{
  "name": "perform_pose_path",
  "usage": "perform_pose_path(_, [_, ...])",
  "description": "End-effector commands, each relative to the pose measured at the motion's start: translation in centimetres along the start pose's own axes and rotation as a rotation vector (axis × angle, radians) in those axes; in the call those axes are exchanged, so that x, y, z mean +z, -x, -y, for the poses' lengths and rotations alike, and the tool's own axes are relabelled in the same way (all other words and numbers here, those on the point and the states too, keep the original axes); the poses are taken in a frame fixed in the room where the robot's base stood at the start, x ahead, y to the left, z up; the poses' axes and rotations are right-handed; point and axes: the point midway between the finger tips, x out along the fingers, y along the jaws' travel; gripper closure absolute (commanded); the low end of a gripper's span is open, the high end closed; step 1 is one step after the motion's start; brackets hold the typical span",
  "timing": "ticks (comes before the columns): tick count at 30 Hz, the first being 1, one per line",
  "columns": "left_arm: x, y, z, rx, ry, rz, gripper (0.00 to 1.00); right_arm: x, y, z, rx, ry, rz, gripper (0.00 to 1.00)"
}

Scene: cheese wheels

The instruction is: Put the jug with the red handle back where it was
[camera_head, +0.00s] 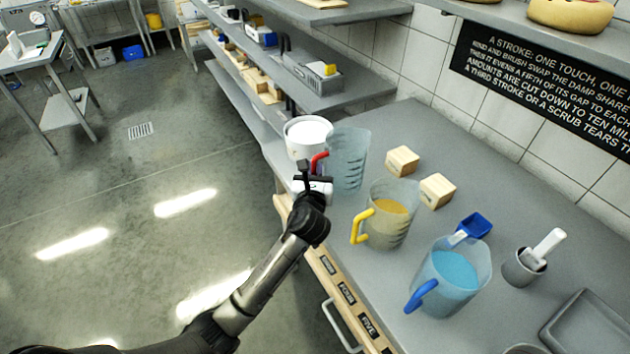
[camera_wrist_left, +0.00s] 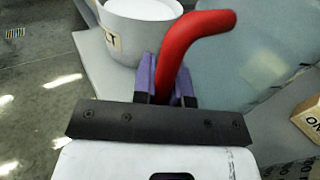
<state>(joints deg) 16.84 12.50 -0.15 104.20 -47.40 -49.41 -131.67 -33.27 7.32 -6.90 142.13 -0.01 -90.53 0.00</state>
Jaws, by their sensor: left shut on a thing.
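The jug with the red handle (camera_head: 349,158) is clear and bluish and stands upright at the far left end of the grey counter; I see no liquid in it. I cannot tell whether its base touches the counter. My left gripper (camera_head: 314,172) is at its left side, shut on the red handle. In the left wrist view the purple-padded fingers (camera_wrist_left: 165,80) close around the lower part of the red handle (camera_wrist_left: 192,40), and the jug's wall (camera_wrist_left: 245,60) fills the right side. My right gripper is not in view.
A white tub (camera_head: 306,150) stands just behind the gripper. A yellow-handled jug (camera_head: 388,222) with tan liquid and a blue-handled jug (camera_head: 450,283) with blue liquid stand nearer. Two wooden blocks (camera_head: 402,161) (camera_head: 437,190), a blue scoop (camera_head: 474,225) and a grey cup (camera_head: 522,268) sit right.

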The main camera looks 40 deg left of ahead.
Motion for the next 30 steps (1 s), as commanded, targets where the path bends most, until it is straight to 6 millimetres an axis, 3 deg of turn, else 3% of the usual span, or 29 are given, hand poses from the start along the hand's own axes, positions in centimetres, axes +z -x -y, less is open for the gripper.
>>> perform_pose_path(1, [-1.3, 0.1, 0.0, 0.0, 0.002, -0.002, 1.0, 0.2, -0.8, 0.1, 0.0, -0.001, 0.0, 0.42])
perform_pose_path(4, [-2.3, 0.1, 0.1, 0.0, 0.001, -0.001, 1.0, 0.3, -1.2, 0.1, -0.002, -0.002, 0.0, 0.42])
perform_pose_path(17, [-2.5, 0.1, 0.1, 0.0, 0.0, 0.0, 1.0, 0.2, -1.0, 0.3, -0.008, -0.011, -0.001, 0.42])
perform_pose_path(18, [-2.6, 0.1, 0.1, 0.0, 0.0, -0.001, 0.83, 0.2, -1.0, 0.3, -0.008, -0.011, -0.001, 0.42])
perform_pose_path(24, [-2.6, 0.1, 0.1, 0.0, 0.0, -0.001, 0.64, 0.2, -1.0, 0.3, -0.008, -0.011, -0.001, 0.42])
perform_pose_path(30, [-2.5, 0.1, 0.1, 0.0, 0.0, -0.001, 0.61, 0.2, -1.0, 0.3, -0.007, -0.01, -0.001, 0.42])
